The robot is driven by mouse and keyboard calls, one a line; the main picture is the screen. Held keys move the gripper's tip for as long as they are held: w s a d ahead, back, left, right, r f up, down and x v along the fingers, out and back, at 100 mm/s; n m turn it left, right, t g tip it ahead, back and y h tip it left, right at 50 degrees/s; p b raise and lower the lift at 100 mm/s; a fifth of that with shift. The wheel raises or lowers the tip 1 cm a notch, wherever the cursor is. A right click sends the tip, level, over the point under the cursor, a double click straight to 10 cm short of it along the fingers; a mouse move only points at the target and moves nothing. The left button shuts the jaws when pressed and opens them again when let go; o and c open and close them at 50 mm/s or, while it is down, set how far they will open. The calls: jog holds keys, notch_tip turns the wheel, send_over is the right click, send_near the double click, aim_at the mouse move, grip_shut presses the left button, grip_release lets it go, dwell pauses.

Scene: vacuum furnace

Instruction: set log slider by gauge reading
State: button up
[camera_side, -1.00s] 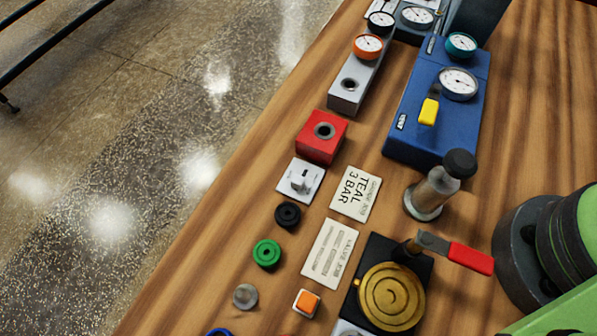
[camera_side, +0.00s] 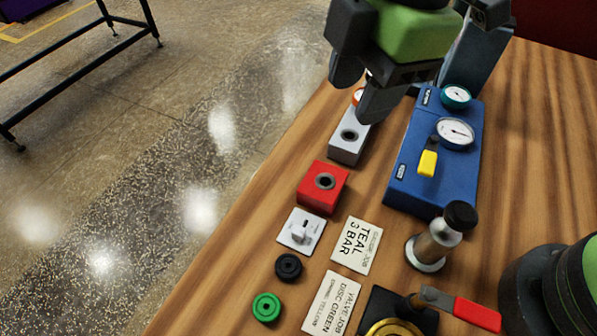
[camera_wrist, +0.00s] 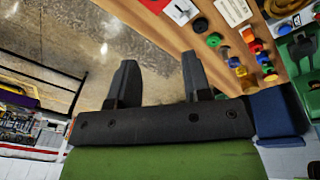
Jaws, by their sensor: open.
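A teal-rimmed gauge (camera_side: 456,96) and a larger white-faced dial (camera_side: 455,133) sit on a blue box (camera_side: 405,190) with a yellow handle (camera_side: 427,163). Their needle readings are too small to tell. A card (camera_side: 356,246) reads "TEAL 3 BAR". My gripper (camera_side: 365,85) is open and empty above the far end of the grey block (camera_side: 346,150), mostly hiding the orange-rimmed gauge (camera_side: 357,97) there. In the wrist view my fingers (camera_wrist: 160,65) stand apart with floor behind them. I cannot tell which part is the log slider.
A red block (camera_side: 322,200), a white plate with a small lever (camera_side: 301,231), black (camera_side: 288,266) and green (camera_side: 266,307) rings line the table's left side. A black-capped cylinder (camera_side: 440,235) and a red-handled valve (camera_side: 476,314) stand right. Bare wood lies right of the blue box.

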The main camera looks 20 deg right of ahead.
aim_at(299, 230)
jog(key=s+a+f+n, duration=0.1)
jog(key=a+f+n, duration=0.1)
jog(key=f, duration=0.4)
jog(key=s+a+f+n+h, duration=0.1)
jog(key=a+f+n, duration=0.2)
jog(key=f, duration=0.4)
jog(key=s+a+f+n+g, duration=0.1)
jog(key=a+f+n, duration=0.1)
jog(key=f, duration=0.5)
jog(key=shift+a+n, duration=0.25)
jog(key=shift+n, duration=0.15)
jog(key=shift+c, duration=0.3)
grip_shut()
